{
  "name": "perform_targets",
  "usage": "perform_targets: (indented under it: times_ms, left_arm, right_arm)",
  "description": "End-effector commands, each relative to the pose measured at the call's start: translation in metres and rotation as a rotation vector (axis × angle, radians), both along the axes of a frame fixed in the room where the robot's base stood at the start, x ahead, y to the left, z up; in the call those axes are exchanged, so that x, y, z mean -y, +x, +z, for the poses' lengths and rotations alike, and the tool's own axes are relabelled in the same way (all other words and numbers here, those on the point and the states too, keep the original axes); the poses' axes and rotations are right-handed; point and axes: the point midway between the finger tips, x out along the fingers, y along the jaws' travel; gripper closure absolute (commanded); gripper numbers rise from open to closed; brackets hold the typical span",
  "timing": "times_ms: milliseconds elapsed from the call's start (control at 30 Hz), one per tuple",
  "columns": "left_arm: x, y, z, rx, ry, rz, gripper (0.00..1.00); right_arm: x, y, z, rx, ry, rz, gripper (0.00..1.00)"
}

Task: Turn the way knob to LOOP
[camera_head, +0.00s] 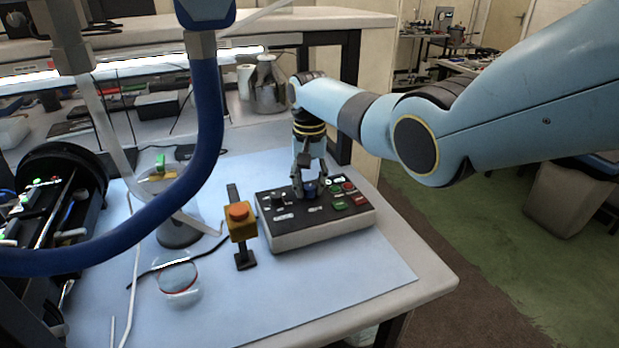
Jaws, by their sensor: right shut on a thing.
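A dark control box (317,216) with a pale base sits on the blue mat near the table's right side. My right gripper (309,184) points straight down over the box and is shut on a blue knob (311,190) on its top, with one finger on each side. A black knob (278,200) stands to the left of it. The white labels are too small to read, so I cannot tell which way the blue knob points or which one is LOOP. My left gripper is not in view.
An orange-topped yellow button box (240,220) stands on a post just left of the control box. A clear round vessel (178,279) lies further left. A thick blue hose (150,220) crosses the left foreground. The front right of the mat (330,285) is clear.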

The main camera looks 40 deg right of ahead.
Motion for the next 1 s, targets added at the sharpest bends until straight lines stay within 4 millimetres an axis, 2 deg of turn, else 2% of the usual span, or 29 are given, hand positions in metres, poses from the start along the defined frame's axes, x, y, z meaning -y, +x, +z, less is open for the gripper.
perform_targets:
  times_ms: [500,1000]
  left_arm:
    - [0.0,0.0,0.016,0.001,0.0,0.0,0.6]
    - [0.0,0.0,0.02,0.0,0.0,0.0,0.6]
  right_arm:
    - [0.0,0.001,0.002,0.004,-0.001,0.444,1.0]
    - [0.0,0.002,0.001,0.005,-0.002,0.627,1.0]
